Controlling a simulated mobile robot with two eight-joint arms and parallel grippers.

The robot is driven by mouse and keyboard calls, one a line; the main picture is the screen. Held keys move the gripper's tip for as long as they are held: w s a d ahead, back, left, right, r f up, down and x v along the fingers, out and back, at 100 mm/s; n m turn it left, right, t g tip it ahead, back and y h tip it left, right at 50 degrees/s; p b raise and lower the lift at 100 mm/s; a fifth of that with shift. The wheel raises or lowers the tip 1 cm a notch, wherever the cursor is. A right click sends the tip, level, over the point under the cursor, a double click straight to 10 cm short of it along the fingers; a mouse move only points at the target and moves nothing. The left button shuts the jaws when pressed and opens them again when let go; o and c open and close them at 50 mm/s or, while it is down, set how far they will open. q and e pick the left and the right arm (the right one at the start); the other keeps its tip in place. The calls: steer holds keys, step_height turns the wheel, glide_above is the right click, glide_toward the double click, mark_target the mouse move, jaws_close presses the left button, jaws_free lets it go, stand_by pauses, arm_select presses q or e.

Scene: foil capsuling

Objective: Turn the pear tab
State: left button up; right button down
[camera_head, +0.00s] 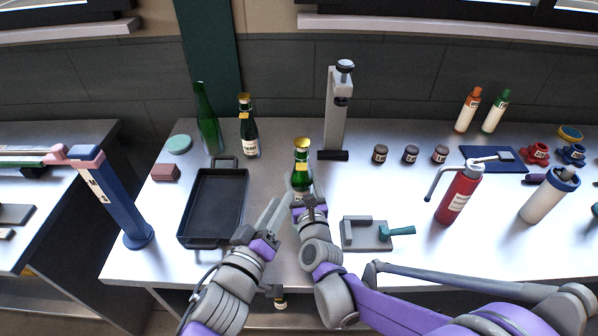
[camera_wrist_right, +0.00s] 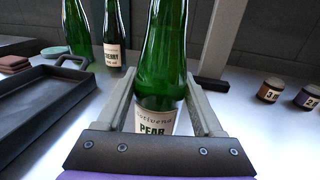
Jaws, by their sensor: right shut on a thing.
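The pear bottle (camera_head: 300,182) is green glass, with a gold top (camera_head: 302,143) and a small yellow patch (camera_head: 301,167) below it in the head view. It stands upright near the middle of the bench. In the right wrist view the bottle (camera_wrist_right: 163,60) rises between the two fingers, its label reading PEAR; its top is out of frame. My right gripper (camera_head: 309,200) is shut on the lower part of the bottle. My left gripper (camera_head: 283,206) is just left of and in front of the bottle, its fingers apart with nothing seen between them.
A black tray (camera_head: 215,237) lies to the left. The cherry bottle (camera_head: 249,138) and another green bottle (camera_head: 208,125) stand behind it. A grey press-like stand (camera_head: 335,115) is behind the pear bottle. A small grey fixture with a green handle (camera_head: 368,236) lies to the right.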

mark_target(302, 167)
arm_select(q)
steer(key=w+d+m, duration=0.2)
steer(key=w+m, duration=0.3)
steer(key=m, duration=0.8)
steer(key=w+d+m+h, duration=0.1)
steer(key=w+m, duration=0.4)
steer(key=m, duration=0.9)
steer(key=shift+d+f, duration=0.3)
steer(key=shift+d, duration=0.15)
jaws_close()
